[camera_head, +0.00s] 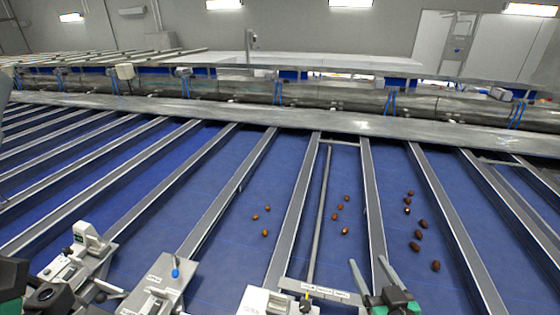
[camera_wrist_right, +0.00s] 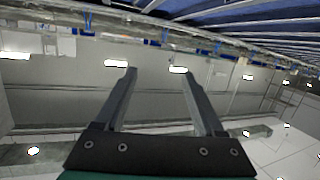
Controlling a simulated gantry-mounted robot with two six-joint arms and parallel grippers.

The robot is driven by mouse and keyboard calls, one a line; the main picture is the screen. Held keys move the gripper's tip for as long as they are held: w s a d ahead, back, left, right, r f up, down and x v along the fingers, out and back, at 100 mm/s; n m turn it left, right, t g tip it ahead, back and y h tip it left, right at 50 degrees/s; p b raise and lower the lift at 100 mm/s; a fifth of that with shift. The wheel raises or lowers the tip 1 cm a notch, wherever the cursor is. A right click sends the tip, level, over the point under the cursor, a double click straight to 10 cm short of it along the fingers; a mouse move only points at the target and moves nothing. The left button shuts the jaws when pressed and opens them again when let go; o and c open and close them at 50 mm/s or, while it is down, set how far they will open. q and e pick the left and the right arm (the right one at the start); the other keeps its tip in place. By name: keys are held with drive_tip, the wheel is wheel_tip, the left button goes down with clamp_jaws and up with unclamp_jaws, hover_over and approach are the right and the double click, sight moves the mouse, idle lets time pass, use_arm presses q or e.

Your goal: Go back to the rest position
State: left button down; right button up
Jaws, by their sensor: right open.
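My right gripper (camera_head: 367,261) is at the bottom of the head view, right of centre, its two fingers apart and pointing up the picture over the near end of the lanes. In the right wrist view its fingers (camera_wrist_right: 158,72) are spread with nothing between them. Part of my left arm (camera_head: 10,280), dark and green, shows at the lower left edge of the head view; its fingertips are not seen. Brown dates lie on the blue belt: three in one lane (camera_head: 265,233), several in the middle lane (camera_head: 340,207) and several in the right lane (camera_head: 423,224).
Grey metal dividers (camera_head: 296,210) split the blue belt into long lanes. A metal beam (camera_head: 250,119) crosses the far end. Grey-white fixtures (camera_head: 160,288) stand along the near edge, one beside my right gripper (camera_head: 265,300). The left lanes look empty.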

wheel_tip(320, 180, up, 17)
drive_tip(key=a+t, duration=0.2)
drive_tip(key=t, duration=0.2)
drive_tip(key=s+r+t, duration=0.2)
drive_tip(key=s+r, duration=0.3)
drive_tip(key=r, duration=0.3)
drive_tip(key=s+r+t+y+p, duration=0.1)
drive_tip(key=s+r+t, duration=0.2)
drive_tip(key=r, duration=0.6)
drive_tip(key=s+r+t, duration=0.3)
drive_tip(key=s+r, duration=0.5)
drive_tip(key=r, duration=0.1)
drive_tip(key=shift+a, duration=0.2)
drive_tip(key=shift+s+r, duration=0.1)
